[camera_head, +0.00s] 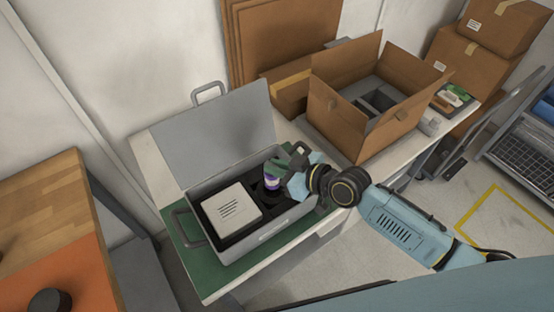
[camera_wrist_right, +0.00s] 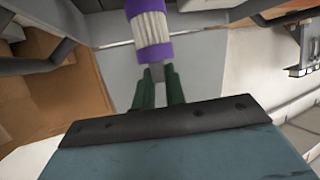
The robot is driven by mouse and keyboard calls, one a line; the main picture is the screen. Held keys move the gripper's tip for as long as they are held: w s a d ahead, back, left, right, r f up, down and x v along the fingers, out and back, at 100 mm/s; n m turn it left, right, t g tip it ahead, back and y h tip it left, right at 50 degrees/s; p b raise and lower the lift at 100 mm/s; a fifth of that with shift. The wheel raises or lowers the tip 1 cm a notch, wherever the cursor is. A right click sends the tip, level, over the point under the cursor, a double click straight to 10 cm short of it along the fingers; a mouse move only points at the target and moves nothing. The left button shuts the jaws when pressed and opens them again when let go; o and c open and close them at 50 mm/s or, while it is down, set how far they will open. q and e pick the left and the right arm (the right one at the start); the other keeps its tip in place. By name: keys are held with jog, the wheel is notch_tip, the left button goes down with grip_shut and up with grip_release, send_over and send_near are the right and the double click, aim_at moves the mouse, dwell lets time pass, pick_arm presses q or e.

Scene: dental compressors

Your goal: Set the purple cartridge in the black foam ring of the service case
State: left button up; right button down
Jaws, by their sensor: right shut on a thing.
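The purple cartridge (camera_head: 272,183), with a white ribbed middle, is at the right half of the open grey service case (camera_head: 291,217). My right gripper (camera_head: 279,168) is shut on it with its green fingers. The cartridge (camera_wrist_right: 151,30) also shows at the fingertips (camera_wrist_right: 159,75) in the wrist view, with purple bands on either side of the white part. The black foam ring (camera_head: 266,197) is at the cartridge's lower end and is partly hidden. I cannot tell whether the cartridge is inside the ring or just above it. My left gripper is not in view.
A white vented box (camera_head: 231,211) fills the left of the case. The raised lid (camera_head: 215,135) stands behind. The case rests on a green mat (camera_head: 190,262). An open cardboard box (camera_head: 345,118) stands to the right on the bench, and a wooden table (camera_head: 45,205) at left.

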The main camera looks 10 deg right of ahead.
aim_at(279, 180)
jog(key=shift+w+f, duration=0.1)
jog(key=shift+f, duration=0.2)
notch_tip(279, 180, down, 5)
jog(key=b, duration=0.5)
jog(key=shift+f, duration=0.15)
jog(key=shift+f+b, duration=0.55)
jog(key=shift+b, duration=0.15)
dwell(0.9)
jog(key=c, duration=1.7)
grip_release()
jog(key=shift+c, duration=0.2)
jog(key=shift+p+v, duration=1.3)
jog(key=shift+v, duration=1.6)
jog(key=shift+p+v, duration=0.8)
jog(key=shift+v, duration=1.9)
